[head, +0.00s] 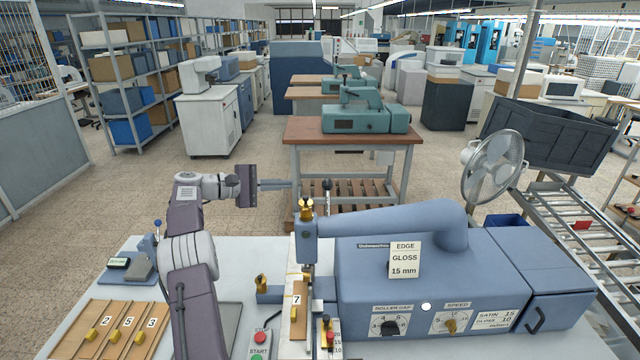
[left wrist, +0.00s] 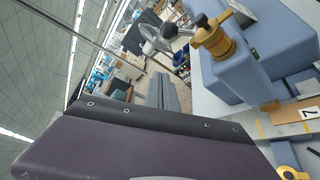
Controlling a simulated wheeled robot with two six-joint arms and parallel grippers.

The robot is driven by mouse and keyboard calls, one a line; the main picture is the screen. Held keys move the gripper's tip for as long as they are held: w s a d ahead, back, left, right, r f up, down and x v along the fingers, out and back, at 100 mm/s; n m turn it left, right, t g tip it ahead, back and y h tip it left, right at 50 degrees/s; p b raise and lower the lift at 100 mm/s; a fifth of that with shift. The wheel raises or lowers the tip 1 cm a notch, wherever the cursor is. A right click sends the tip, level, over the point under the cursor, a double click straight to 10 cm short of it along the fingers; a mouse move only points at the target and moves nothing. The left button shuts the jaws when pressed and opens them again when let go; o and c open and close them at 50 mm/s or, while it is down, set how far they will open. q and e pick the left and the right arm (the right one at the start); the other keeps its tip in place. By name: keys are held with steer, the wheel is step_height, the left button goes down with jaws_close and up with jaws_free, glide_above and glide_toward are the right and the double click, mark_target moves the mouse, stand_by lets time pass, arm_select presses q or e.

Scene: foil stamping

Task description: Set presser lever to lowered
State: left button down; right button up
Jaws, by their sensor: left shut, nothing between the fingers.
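The blue foil stamping machine (head: 400,270) stands on the bench at the right. Its presser lever (head: 327,186) appears to be the thin upright rod with a dark ball knob, behind the brass knob (head: 306,208) on the machine's head. In the left wrist view the dark ball (left wrist: 168,31) shows near the brass knob (left wrist: 213,38). My left gripper (head: 288,184) is shut and empty, level with the lever's knob, to its left, with a gap between. Its fingers (left wrist: 167,95) also show in the left wrist view. My right gripper is out of view.
A board marked 7 (head: 298,316) lies under the machine's head. Boards marked 2, 5 and 3 (head: 108,342) lie at the bench's left. A fan (head: 493,165) and a roller conveyor (head: 570,225) stand at the right. A START button box (head: 260,343) is in front.

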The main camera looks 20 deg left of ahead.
mark_target(328, 202)
arm_select(q)
steer(key=w+d+p, duration=0.5)
steer(key=d, duration=0.3)
steer(key=shift+d+f, duration=0.15)
steer(key=shift+d, duration=0.05)
steer(key=shift+f, duration=0.1)
stand_by(0.3)
